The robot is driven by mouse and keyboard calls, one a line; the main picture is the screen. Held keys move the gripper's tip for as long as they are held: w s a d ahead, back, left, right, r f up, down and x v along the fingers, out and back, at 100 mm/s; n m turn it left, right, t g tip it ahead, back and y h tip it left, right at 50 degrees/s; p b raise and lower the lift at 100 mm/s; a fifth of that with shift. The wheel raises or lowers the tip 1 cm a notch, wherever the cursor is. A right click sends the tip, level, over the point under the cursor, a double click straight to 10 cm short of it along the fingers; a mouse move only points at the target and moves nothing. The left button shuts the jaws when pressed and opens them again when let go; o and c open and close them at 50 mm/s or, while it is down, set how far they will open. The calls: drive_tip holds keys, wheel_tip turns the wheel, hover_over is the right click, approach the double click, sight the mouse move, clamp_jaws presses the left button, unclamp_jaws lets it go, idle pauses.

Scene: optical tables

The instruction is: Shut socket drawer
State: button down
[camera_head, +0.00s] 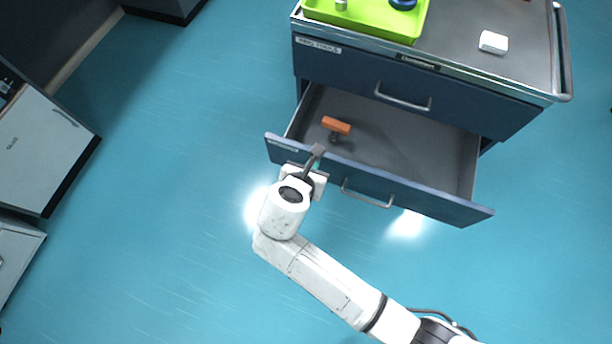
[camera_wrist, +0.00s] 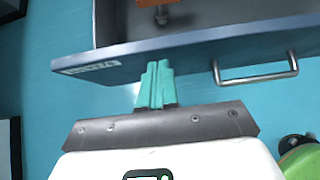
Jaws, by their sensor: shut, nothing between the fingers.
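The socket drawer (camera_head: 440,204) is a dark blue drawer pulled well out of the tool cabinet, below a shut upper drawer. Its front panel also shows in the wrist view (camera_wrist: 190,48), with a small label at the left and a silver handle (camera_wrist: 256,79) to the right. My gripper (camera_head: 317,153) is shut and empty at the left part of the drawer front. In the wrist view its teal fingertips (camera_wrist: 155,70) point at the panel just right of the label, left of the handle. I cannot tell whether they touch it.
An orange-headed tool (camera_head: 336,125) lies inside the drawer. The shut upper drawer (camera_head: 440,92) has its own handle. A green tray (camera_head: 370,24) and a white block (camera_head: 493,42) sit on the cabinet top. The floor (camera_head: 150,200) left of the drawer is clear.

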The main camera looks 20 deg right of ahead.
drive_tip(key=shift+w+d, duration=0.35)
drive_tip(key=shift+w, duration=0.1)
drive_tip(key=w+d+p, duration=0.1)
drive_tip(key=w+d, duration=0.2)
drive_tip(key=w, duration=0.1)
drive_tip(key=w+d, duration=0.3)
drive_tip(key=w, duration=0.2)
drive_tip(key=w+d+p, duration=0.1)
drive_tip(key=w+d, duration=0.3)
drive_tip(key=w, duration=0.1)
drive_tip(key=shift+p, duration=0.3)
